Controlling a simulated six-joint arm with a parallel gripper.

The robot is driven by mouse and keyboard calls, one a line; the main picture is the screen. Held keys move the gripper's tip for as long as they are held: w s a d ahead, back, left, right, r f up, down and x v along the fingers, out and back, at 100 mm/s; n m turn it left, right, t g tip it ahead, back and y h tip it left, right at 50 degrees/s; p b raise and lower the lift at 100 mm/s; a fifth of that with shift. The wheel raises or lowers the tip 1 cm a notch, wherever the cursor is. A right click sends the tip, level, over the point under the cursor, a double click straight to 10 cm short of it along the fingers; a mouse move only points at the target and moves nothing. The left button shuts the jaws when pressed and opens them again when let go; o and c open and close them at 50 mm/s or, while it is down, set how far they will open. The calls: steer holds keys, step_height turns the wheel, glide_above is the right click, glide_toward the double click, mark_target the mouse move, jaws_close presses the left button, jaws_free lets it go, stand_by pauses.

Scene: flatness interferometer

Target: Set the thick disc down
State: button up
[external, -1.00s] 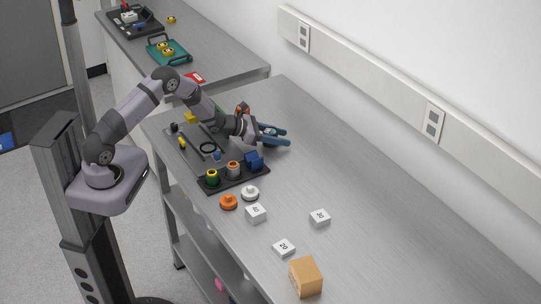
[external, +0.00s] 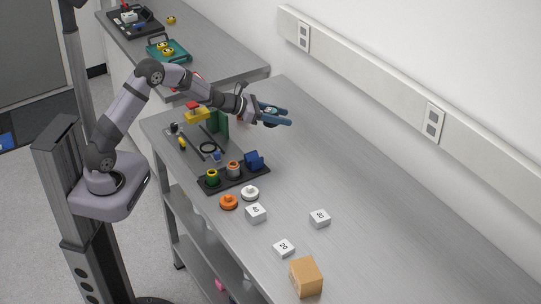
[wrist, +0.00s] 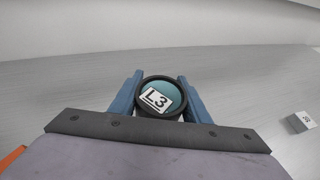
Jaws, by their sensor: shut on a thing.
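The thick disc (wrist: 158,97) has a dark ring-shaped rim and a teal face with a white label reading L3. It sits between the two blue fingers of my gripper (wrist: 159,98) in the wrist view, its labelled face toward the camera. In the external view my gripper (external: 280,116) is above the bench, to the right of the fixture board, with its fingers pointing right. The disc is small and dark there, mostly hidden by the fingers.
A dark board (external: 236,178) holds green, orange-topped and blue parts. Behind it are a black ring (external: 208,147) and an upright green plate (external: 222,123). An orange knob (external: 228,202), a white knob (external: 250,193) and numbered blocks (external: 320,218) lie nearer.

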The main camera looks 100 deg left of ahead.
steer(key=shift+m+t+h, duration=0.3)
steer(key=shift+m+h, duration=0.2)
steer(key=w+d+f+b, duration=0.2)
steer(key=w+d+f, duration=0.1)
steer(key=w+d, duration=0.1)
steer(key=shift+f+b, duration=0.3)
steer(key=shift+f, duration=0.05)
steer(key=shift+m+t+h, duration=0.3)
steer(key=shift+m+h, duration=0.5)
steer(key=w+d, duration=0.1)
steer(key=w+d+b, duration=0.1)
steer(key=w, duration=0.1)
steer(key=w+d+b, duration=0.1)
steer(key=shift+w+d+f, duration=0.15)
steer(key=shift+w+f, duration=0.2)
steer(key=w+d+r+m+h+b, duration=0.1)
steer(key=w+d+r+m+h, duration=0.15)
steer(key=w+d, duration=0.2)
step_height(320, 180, up, 2)
steer(key=r+m+h, duration=0.1)
steer(key=m+h, duration=0.1)
steer(key=h, duration=0.1)
glide_above(311, 178)
steer(key=shift+f, duration=0.25)
steer(key=shift+a, duration=0.1)
steer(key=shift+f+p, duration=0.65)
steer(key=shift+f, duration=4.35)
